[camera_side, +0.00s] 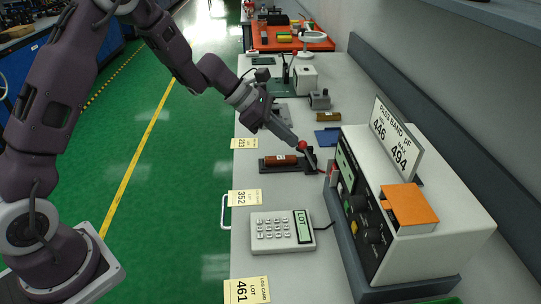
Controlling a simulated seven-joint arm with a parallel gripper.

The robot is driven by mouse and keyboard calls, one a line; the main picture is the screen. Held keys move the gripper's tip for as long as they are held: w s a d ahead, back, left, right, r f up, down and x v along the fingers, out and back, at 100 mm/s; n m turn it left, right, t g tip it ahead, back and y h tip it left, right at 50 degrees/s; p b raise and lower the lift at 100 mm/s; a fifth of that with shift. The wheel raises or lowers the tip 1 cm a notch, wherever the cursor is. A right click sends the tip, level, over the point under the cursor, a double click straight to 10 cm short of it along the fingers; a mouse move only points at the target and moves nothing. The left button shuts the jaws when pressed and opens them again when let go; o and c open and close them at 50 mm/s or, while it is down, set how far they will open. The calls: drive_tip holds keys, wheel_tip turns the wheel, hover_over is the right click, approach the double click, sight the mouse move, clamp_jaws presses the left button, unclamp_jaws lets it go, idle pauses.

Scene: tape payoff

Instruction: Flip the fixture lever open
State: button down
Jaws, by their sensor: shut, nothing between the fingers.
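The fixture (289,168) is a dark block on the grey bench, with a brown cylindrical part (280,160) lying in it. Its lever (311,157) stands at the fixture's right end, tilted up and to the left, with a red ball knob (302,145) on top. My gripper (296,141) is shut and reaches down from the upper left. Its tips are right at the red knob; I cannot tell whether they touch it.
A large test instrument (445,230) stands to the right, with a sign and an orange box on top. A keypad unit (282,232) sits in front. A blue card (328,138) and grey blocks lie behind. Yellow tags (244,198) line the left bench edge.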

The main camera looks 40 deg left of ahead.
drive_tip(key=shift+w+d+r+g+y, duration=0.75)
drive_tip(key=shift+w+d+g+y, duration=0.25)
drive_tip(key=shift+w+d, duration=0.05)
drive_tip(key=shift+w+d+r, duration=0.2)
drive_tip(key=shift+w+d, duration=0.85)
drive_tip(key=shift+w+d+r, duration=0.15)
drive_tip(key=shift+w+d, duration=0.85)
drive_tip(key=shift+d, duration=0.05)
drive_tip(key=s+a+r, duration=0.1)
drive_tip(key=a+r, duration=0.2)
drive_tip(key=r, duration=0.9)
drive_tip(key=shift+a+r, duration=0.3)
drive_tip(key=shift+a, duration=0.1)
